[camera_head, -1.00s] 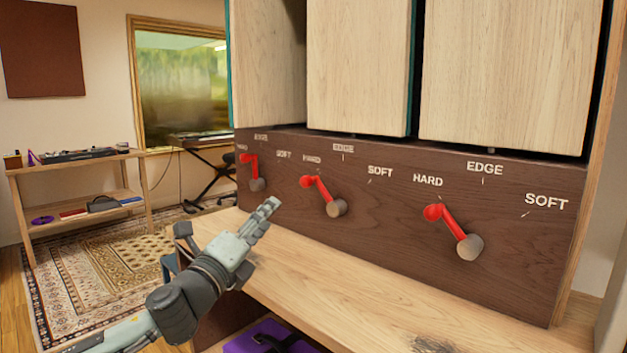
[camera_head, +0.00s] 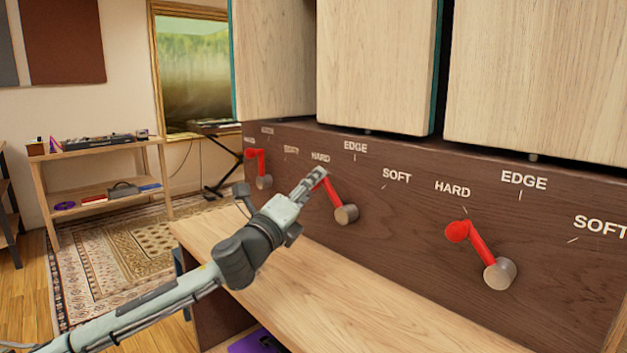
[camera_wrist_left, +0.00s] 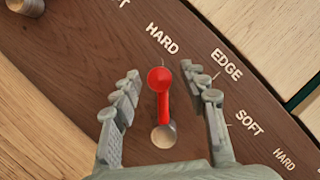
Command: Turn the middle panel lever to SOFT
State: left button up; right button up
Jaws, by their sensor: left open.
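The middle red lever (camera_head: 331,193) turns on a round grey hub (camera_head: 346,214) on the dark brown panel (camera_head: 400,235). It points up and left toward its HARD mark; EDGE and SOFT are marked further right. My left gripper (camera_head: 318,180) is at this lever and hides its knob in the head view. In the left wrist view the fingers (camera_wrist_left: 164,98) are open, one on each side of the red lever (camera_wrist_left: 161,92), with gaps visible on both sides. My right gripper is not in view.
A left lever (camera_head: 256,160) and a right lever (camera_head: 470,243) also point toward HARD. Pale wooden panels (camera_head: 375,65) stand above the brown panel. A wooden ledge (camera_head: 290,295) runs below it. A low shelf (camera_head: 100,160) stands at the far left.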

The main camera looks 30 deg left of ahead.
pick_arm(q)
jog(key=shift+w+r, duration=0.15)
jog(key=shift+w, duration=0.55)
grip_shut()
